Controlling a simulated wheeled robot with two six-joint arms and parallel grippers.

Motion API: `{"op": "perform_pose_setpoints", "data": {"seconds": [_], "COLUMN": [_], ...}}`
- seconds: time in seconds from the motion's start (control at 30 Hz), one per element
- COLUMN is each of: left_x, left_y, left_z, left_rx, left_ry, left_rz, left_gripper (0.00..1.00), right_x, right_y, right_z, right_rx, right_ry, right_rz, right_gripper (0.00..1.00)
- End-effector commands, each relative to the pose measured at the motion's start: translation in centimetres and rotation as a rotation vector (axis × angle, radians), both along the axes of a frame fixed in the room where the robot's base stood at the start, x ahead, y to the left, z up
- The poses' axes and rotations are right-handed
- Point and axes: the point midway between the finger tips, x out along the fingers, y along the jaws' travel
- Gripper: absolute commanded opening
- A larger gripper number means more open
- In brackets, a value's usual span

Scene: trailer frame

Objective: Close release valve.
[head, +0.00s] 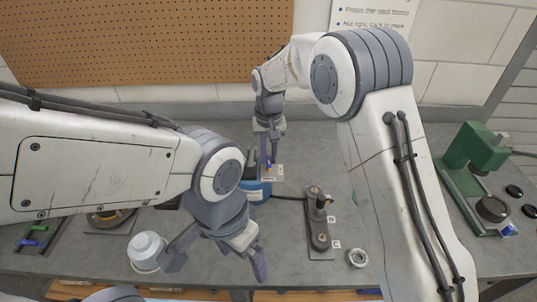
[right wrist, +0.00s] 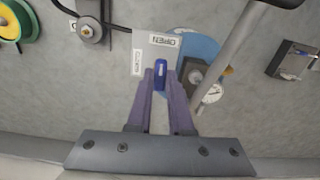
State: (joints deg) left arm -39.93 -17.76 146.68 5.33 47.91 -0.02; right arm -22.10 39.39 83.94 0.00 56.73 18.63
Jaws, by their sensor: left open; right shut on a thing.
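The release valve has a blue handle (right wrist: 160,68) on a pale plate (right wrist: 144,44). One label on the plate reads OPEN (right wrist: 162,40); a second label (right wrist: 137,62) at the plate's left is too small to read. My right gripper (right wrist: 160,74) has its two purple fingers shut on the blue handle, one on each side. In the head view, my right gripper (head: 269,158) reaches down to the plate beside a blue round body (head: 257,192). My left gripper (head: 222,262) is open and empty, low over the front of the bench.
A white round container (head: 147,250) stands left of my left gripper. A dark stand with posts (head: 319,225) and a metal ring (head: 357,258) lie to the right. A green machine (head: 472,160) stands at far right.

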Motion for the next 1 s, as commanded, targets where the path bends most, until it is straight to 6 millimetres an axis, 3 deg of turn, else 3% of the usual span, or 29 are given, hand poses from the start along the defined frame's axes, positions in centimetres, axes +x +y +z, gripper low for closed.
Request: {"op": "perform_pose_setpoints", "data": {"seconds": [1.0], "left_x": [0.0], "left_y": [0.0], "left_z": [3.7], "left_rx": [0.0], "left_ry": [0.0], "left_rz": [0.0], "left_gripper": [0.9], "right_x": [0.2], "right_y": [0.1], "right_z": [0.3], "right_rx": [0.0], "right_ry": [-0.006], "right_rz": [0.893], "right_gripper": [0.0]}}
